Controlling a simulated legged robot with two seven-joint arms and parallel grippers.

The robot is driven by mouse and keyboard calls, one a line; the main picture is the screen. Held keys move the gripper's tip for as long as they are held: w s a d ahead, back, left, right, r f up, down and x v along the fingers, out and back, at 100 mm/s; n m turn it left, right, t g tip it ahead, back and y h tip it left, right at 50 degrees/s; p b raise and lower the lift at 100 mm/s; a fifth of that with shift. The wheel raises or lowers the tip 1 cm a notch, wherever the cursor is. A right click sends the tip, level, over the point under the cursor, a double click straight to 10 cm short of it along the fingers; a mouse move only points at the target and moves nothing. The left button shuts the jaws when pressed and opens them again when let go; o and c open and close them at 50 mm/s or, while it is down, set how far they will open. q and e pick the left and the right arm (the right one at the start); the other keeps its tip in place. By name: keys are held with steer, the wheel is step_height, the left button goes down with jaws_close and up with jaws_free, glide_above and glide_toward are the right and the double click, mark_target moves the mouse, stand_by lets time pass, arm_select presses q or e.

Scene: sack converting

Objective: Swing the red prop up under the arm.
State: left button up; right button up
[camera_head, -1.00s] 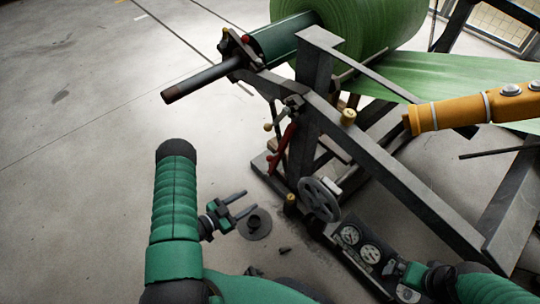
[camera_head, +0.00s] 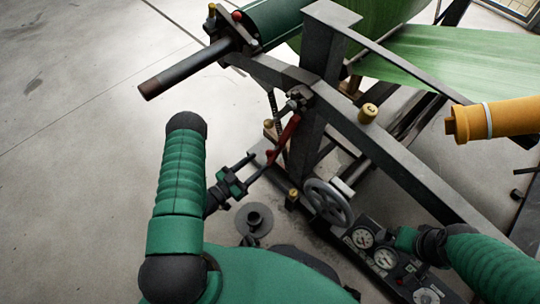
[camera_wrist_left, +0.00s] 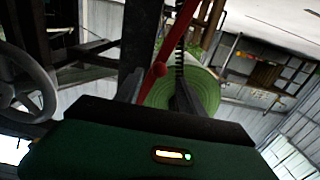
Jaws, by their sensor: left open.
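The red prop (camera_head: 284,137) hangs slanted below the grey arm (camera_head: 400,165), near the upright post, with its lower end free. The grey arm carries a dark shaft at its far end. My left gripper (camera_head: 258,166) is open and empty, its fingers pointing at the prop's lower part.
A handwheel (camera_head: 328,203) and a gauge panel (camera_head: 365,240) stand right of my left gripper. A round floor piece (camera_head: 254,220) lies below it. A green roll (camera_head: 385,14) feeds a sheet at the back. An orange cylinder (camera_head: 490,121) juts in from the right. The left floor is clear.

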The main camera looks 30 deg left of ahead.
arm_select(q)
steer(key=b+x, duration=0.2)
steer(key=x, duration=0.4)
steer(key=shift+w+d, duration=0.15)
steer(key=shift+w, duration=0.1)
steer(key=shift+w+d, duration=0.1)
steer(key=shift+w, duration=0.15)
steer(key=shift+c, duration=0.3)
jaws_close()
stand_by(0.4)
